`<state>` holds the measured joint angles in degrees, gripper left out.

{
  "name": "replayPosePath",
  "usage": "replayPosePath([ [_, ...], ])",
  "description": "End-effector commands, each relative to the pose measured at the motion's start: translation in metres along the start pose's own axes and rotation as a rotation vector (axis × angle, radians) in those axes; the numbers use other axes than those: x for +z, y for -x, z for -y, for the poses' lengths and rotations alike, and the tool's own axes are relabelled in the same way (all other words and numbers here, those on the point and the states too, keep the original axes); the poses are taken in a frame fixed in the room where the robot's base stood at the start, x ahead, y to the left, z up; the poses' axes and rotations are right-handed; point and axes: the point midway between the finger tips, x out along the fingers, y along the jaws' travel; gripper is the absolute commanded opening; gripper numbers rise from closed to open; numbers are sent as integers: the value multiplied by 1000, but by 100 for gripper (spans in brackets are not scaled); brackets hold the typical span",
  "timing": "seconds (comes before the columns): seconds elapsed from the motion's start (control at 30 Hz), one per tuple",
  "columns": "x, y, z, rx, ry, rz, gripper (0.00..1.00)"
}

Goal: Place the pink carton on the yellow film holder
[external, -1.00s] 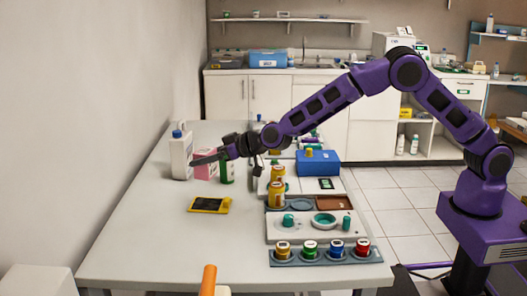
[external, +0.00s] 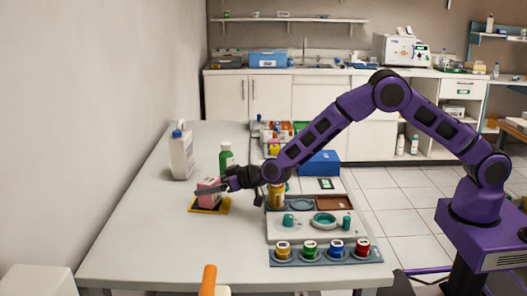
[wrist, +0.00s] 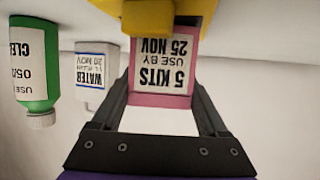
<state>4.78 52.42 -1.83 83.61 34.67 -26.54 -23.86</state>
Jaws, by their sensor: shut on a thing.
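The pink carton (external: 208,192) has a white label and is between the fingers of my gripper (external: 214,191). In the wrist view the carton (wrist: 164,70) shows its label upside down, with a finger on each side of it. The yellow film holder (external: 223,206) is a flat yellow piece with a dark top, lying on the table. The carton is over the holder in the external view, and the yellow holder (wrist: 205,10) also shows just beyond it in the wrist view. I cannot tell whether the carton touches the holder.
A green bottle (external: 226,158) stands just behind my gripper, and a white water jug (external: 181,155) stands farther left. To the right are a grey tray (external: 292,230) and a rack of coloured jars (external: 310,250). The table's front left is clear.

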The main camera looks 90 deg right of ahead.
Motion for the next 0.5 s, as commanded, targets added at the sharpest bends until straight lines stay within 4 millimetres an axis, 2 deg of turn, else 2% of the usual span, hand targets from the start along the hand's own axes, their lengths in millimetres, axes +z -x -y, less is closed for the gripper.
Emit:
replayPosePath([
  [0.17,3,-1,0,0,0,0,20],
  [0.2,3,-1,0,0,0,0,80],
  [0.3,3,-1,0,0,0,0,98],
  [0.5,3,-1,0,0,0,0,100],
])
